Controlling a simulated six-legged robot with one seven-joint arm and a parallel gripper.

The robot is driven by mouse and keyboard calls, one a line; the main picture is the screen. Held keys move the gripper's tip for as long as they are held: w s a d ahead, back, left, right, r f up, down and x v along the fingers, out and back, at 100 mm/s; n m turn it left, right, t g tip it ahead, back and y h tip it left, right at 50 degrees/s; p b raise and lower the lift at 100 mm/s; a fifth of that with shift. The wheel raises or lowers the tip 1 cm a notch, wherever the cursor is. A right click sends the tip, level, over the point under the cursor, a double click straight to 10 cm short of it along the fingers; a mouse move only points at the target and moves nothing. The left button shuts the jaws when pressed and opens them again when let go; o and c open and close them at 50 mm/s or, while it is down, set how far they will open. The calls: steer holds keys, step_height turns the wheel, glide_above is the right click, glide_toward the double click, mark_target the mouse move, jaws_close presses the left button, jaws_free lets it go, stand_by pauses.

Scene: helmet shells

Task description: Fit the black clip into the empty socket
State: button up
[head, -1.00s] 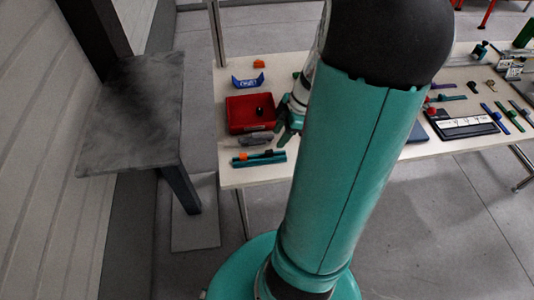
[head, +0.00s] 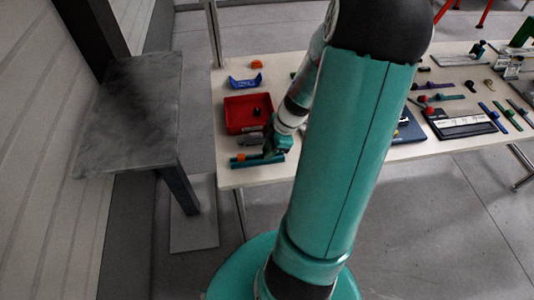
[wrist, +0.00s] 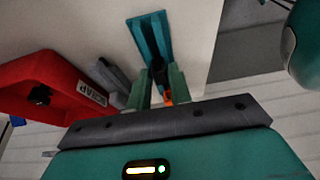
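The teal rail (head: 236,163) lies at the table's near left corner. It also shows in the wrist view (wrist: 147,32). A black clip (wrist: 158,70) shows in the wrist view between my gripper's fingers, low on the rail. An orange clip (head: 241,157) sits toward the rail's left end; part of it shows in the wrist view (wrist: 168,97). My gripper (wrist: 161,76) is over the rail, its two green fingers apart on either side of the black clip. Contact with the clip cannot be made out. I cannot pick out the empty socket.
A red bin (head: 233,116) holding a small black object (head: 256,111) stands behind the rail. A grey piece (wrist: 112,82) lies between them. A blue holder (head: 245,81) and an orange part (head: 256,64) are farther back. Several tools and trays fill the table's right side.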

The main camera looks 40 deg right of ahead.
jaws_close()
steer(key=shift+r, duration=0.2)
